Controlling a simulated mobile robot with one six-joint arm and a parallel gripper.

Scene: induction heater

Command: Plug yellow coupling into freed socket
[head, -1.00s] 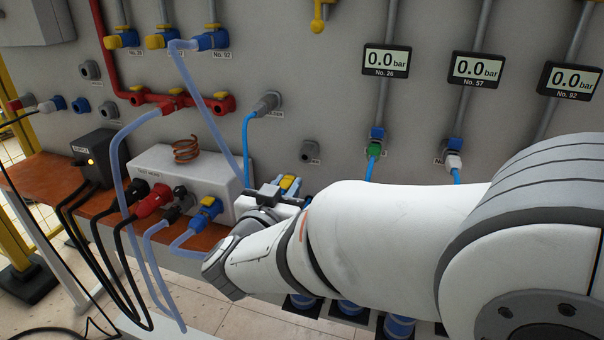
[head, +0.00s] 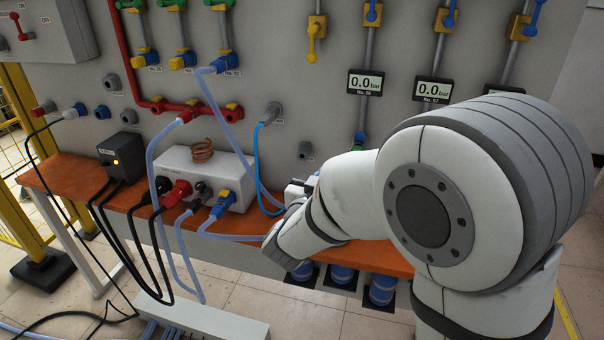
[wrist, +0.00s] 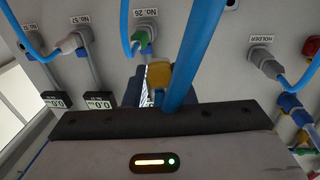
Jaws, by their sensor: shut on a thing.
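My gripper (wrist: 158,88) is shut on the yellow coupling (wrist: 158,74), from which a blue hose runs upward in the wrist view. In the head view my gripper (head: 299,190) is in front of the panel, low by the bench's edge. The arm hides most of it and the coupling. In the wrist view a green coupling (wrist: 142,40) sits in No. 26, a whitish coupling (wrist: 72,42) in No. 57, and a grey coupling (wrist: 268,64) at HOLDER.
A white box (head: 180,163) with plugs and a copper coil stands on the orange bench (head: 65,175). Bluish hoses (head: 172,235) hang left of my gripper. Blue cylinders (head: 343,274) stand below the bench. Pressure displays (head: 365,84) hang above my arm.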

